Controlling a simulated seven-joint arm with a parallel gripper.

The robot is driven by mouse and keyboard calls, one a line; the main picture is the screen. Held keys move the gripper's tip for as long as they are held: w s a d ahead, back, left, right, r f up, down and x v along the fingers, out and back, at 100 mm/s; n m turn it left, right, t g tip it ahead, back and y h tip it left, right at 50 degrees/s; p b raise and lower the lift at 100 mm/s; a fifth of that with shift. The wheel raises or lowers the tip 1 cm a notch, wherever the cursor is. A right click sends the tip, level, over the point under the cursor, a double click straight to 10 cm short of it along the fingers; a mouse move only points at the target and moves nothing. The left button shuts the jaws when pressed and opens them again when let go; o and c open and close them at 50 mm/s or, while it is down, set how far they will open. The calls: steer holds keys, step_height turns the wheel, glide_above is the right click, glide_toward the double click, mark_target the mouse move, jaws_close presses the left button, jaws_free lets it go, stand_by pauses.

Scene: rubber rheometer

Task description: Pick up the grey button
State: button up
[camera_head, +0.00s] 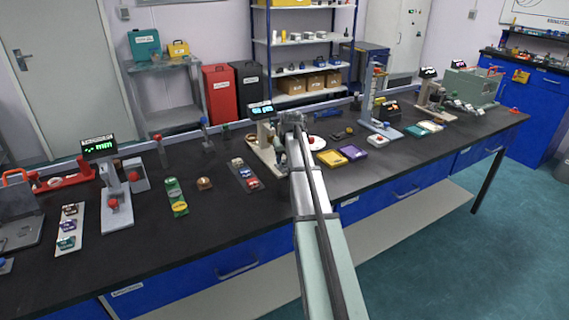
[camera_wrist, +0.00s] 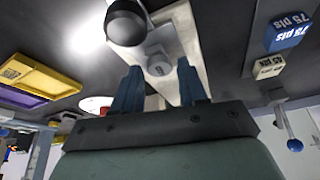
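The grey button (camera_wrist: 158,66) is a small grey cylinder with a mark on its face, set on a pale base plate (camera_wrist: 182,36) of the rheometer. In the wrist view it lies between and just past the tips of my gripper's (camera_wrist: 160,72) two blue fingers. The fingers are apart, with a gap on both sides of the button, and hold nothing. A round black knob (camera_wrist: 126,22) sits beside the button.
Yellow (camera_head: 331,158) and purple (camera_head: 353,153) trays lie right of my arm. A strip with small blocks (camera_head: 245,173) lies to the left; a blue "75 pts" block (camera_wrist: 286,32) shows in the wrist view. Other instruments line the black bench. The bench has some free room at front left.

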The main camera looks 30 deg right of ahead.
steer(key=c, duration=0.7)
steer(key=shift+r, duration=0.1)
steer(key=shift+c, duration=0.2)
